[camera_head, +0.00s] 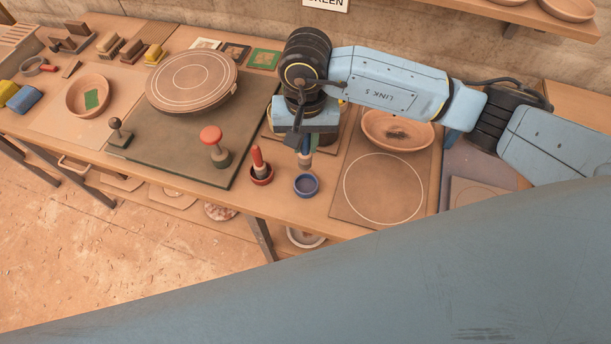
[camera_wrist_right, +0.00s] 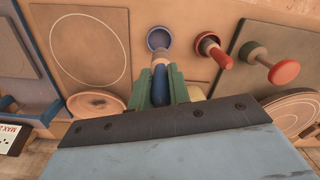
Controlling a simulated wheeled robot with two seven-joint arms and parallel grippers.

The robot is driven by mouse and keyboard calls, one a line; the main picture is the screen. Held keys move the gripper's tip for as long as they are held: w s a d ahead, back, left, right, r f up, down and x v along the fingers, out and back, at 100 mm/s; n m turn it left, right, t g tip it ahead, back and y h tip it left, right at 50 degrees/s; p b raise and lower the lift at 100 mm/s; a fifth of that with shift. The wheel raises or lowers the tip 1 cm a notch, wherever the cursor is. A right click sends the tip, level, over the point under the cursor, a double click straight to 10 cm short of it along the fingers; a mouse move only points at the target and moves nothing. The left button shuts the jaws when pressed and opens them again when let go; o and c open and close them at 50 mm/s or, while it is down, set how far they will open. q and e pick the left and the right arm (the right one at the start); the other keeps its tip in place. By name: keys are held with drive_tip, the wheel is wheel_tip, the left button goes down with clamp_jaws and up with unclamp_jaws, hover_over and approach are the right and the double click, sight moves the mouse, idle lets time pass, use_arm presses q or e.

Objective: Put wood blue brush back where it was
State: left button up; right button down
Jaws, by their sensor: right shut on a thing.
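The wood blue brush (camera_wrist_right: 160,80) is between the green-padded fingers of my right gripper (camera_wrist_right: 163,88). Its wooden end points towards the blue cup (camera_wrist_right: 158,38), overlapping the cup's near rim in the wrist view. In the head view the brush (camera_head: 304,158) hangs roughly upright below my right gripper (camera_head: 303,146), just behind and above the blue cup (camera_head: 306,185). I cannot tell whether its tip touches the cup. The cup stands on the table and looks empty. My left gripper is out of view.
The red brush (camera_head: 257,158) stands in a dark red cup (camera_head: 262,175) left of the blue cup. A red-topped stamp (camera_head: 212,139) stands on the green mat (camera_head: 165,158). A board with a white circle (camera_head: 384,190) lies right of the blue cup, a bowl (camera_head: 398,130) behind it.

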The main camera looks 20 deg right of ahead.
sight(306, 169)
wheel_tip(306, 169, down, 9)
drive_tip(key=shift+s+f+p, duration=0.1)
drive_tip(key=shift+f+p, duration=0.05)
drive_tip(key=shift+p, duration=0.5)
drive_tip(key=shift+f, duration=0.35)
drive_tip(key=shift+f+b, duration=0.2)
drive_tip(key=shift+b, duration=0.1)
drive_tip(key=c, duration=1.3)
unclamp_jaws()
drive_tip(key=shift+r, duration=0.1)
